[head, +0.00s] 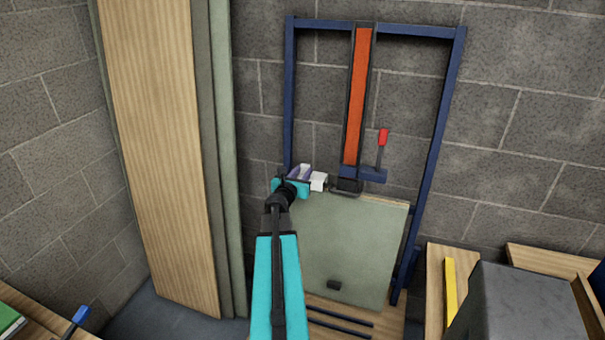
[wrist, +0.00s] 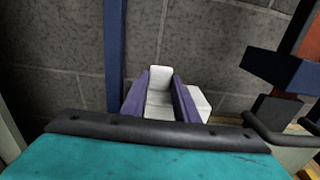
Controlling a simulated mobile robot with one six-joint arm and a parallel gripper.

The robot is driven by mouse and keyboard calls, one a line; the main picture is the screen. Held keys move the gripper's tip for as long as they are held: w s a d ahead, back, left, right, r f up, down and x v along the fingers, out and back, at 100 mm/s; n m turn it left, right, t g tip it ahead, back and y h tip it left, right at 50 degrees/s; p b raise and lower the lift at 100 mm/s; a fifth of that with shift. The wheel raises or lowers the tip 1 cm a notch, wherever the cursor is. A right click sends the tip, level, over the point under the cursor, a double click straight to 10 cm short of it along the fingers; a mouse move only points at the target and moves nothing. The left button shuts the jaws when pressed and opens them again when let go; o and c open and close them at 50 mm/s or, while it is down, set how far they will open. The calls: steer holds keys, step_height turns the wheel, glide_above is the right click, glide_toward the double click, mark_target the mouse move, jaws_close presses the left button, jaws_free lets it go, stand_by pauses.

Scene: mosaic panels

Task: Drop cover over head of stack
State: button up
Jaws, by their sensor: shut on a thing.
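My gripper (head: 300,173) has two purple fingers, shut on a white piece (wrist: 160,92) that looks like the cover. A white block-like part (head: 318,181) shows just right of the fingers; it also shows in the wrist view (wrist: 199,103). I cannot tell whether it belongs to the same piece. The gripper is at the upper left corner of the upright grey-green panel (head: 345,245), which seems to be the front of the stack. The panel's top edge is partly hidden by the gripper. Whether the white piece touches the stack is unclear.
A blue frame (head: 290,90) stands around the stack, with an orange strip (head: 358,95) and a red-handled clamp (head: 382,137) right of the gripper. Tall boards (head: 160,140) lean at left. A dark box (head: 520,305) is at lower right. Block wall behind.

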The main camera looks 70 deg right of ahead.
steer(key=shift+a+f+b, duration=0.15)
steer(key=shift+f+b, duration=0.8)
steer(key=shift+f, duration=0.05)
steer(key=shift+a+f+b, duration=0.1)
steer(key=shift+f+b, duration=0.8)
steer(key=shift+f, duration=0.1)
stand_by(1.0)
steer(key=o, duration=1.2)
steer(key=shift+o, duration=0.2)
steer(key=shift+a, duration=0.1)
steer(key=a+r+p, duration=0.1)
steer(key=a, duration=0.7)
steer(key=shift+s+r+p, duration=0.2)
steer(key=shift+s+p, duration=0.1)
steer(key=shift+p, duration=0.05)
steer(key=p, duration=0.3)
steer(key=shift+a, duration=0.4)
